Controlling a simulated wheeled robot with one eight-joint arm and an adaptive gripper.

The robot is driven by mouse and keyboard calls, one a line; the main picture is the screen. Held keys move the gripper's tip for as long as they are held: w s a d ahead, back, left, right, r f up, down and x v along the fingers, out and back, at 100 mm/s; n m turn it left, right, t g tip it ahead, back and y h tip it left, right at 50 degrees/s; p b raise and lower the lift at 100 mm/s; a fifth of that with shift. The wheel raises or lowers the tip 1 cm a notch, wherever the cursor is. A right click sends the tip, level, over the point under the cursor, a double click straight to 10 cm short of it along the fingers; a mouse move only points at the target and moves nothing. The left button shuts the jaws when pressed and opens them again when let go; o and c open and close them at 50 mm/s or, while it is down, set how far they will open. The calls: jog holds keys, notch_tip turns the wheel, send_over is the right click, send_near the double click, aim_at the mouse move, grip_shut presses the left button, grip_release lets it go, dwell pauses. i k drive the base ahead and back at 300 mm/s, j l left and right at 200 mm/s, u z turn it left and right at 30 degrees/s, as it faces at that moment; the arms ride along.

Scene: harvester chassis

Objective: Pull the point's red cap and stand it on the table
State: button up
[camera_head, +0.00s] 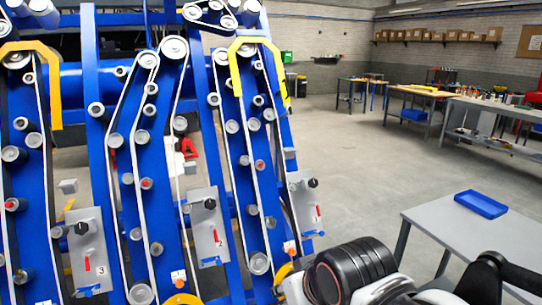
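Small red round ends show on the blue harvester frame: one on the left column (12,205), one on the middle column (147,184) and one on the right column (260,165). I cannot tell which is the task's cap. A grey table (425,216) stands at the lower right. The black part at the bottom right edge looks like my gripper (497,276); its fingertips cannot be made out and it is apart from the red ends. Whether it holds anything is unclear.
Grey plates numbered 3 (88,250), 2 (210,225) and 1 (307,203) carry black knobs and red handles. A blue tray (481,204) lies on the table. Belts, rollers and yellow guards (237,70) crowd the frame. Open floor lies between frame and table.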

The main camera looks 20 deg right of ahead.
aim_at(493, 248)
jog(key=i+l, duration=0.7)
jog(key=l, duration=0.2)
jog(key=i+l, duration=0.35)
jog(key=i+j+z, duration=0.45)
jog(key=j, duration=0.15)
jog(key=j+z, duration=0.25)
jog(key=i+j+z, duration=0.2)
jog(key=j, duration=0.2)
jog(key=j+z, duration=0.25)
jog(key=j, duration=0.15)
jog(key=i, duration=0.05)
